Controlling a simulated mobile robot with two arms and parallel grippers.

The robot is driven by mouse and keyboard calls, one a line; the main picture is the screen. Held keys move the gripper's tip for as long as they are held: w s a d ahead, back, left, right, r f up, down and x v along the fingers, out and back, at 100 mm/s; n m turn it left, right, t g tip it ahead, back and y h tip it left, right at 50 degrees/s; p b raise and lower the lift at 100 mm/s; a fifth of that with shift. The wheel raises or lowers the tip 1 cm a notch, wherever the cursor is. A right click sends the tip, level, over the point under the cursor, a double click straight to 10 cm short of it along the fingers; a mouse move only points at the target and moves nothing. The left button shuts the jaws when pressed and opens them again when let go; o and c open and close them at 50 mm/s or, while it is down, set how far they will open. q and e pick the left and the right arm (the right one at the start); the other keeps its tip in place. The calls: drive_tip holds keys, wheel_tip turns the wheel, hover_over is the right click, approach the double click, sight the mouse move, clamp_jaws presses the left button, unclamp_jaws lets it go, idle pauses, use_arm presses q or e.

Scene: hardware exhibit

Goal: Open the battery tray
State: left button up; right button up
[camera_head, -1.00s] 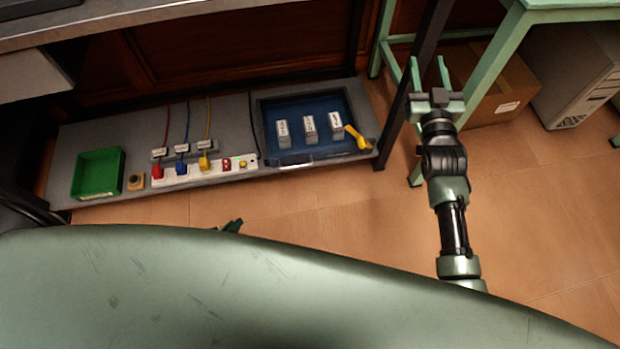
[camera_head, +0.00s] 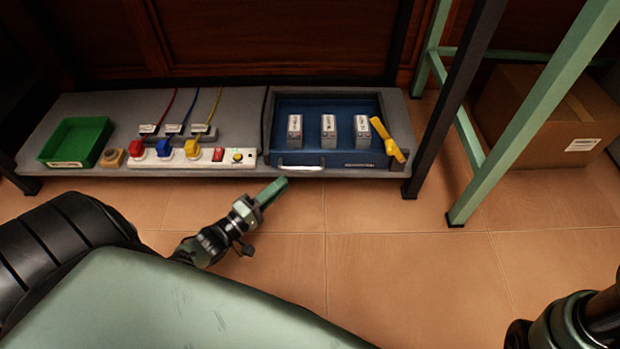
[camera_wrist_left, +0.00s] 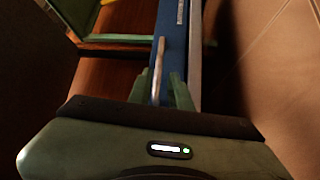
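The battery tray (camera_head: 345,104) is a dark blue box with an open top on the low grey shelf, with three grey-white labelled batteries standing in it. Its front face carries a silver handle (camera_head: 300,168) at the left. A yellow piece (camera_head: 394,150) sits at its right front corner. My left gripper (camera_head: 282,184) reaches up just in front of and below the handle. In the left wrist view, the silver handle (camera_wrist_left: 157,70) lies between the two green fingers (camera_wrist_left: 160,92), with gaps beside it, so the gripper looks open around it. My right gripper is out of view.
A green bin (camera_head: 77,142), a white power strip (camera_head: 215,158) with coloured plugs and a small brown block (camera_head: 112,158) occupy the shelf's left. A dark table leg (camera_head: 452,100) and a cardboard box (camera_head: 545,110) stand right. The floor in front is clear.

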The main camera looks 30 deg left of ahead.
sight(300, 167)
use_arm(q)
drive_tip(key=b+x, duration=0.3)
drive_tip(key=x, duration=0.4)
drive_tip(key=shift+w+r, duration=0.15)
drive_tip(key=shift+w, duration=0.2)
drive_tip(key=shift+c, duration=0.3)
clamp_jaws()
drive_tip(key=shift+s, duration=0.1)
idle(0.7)
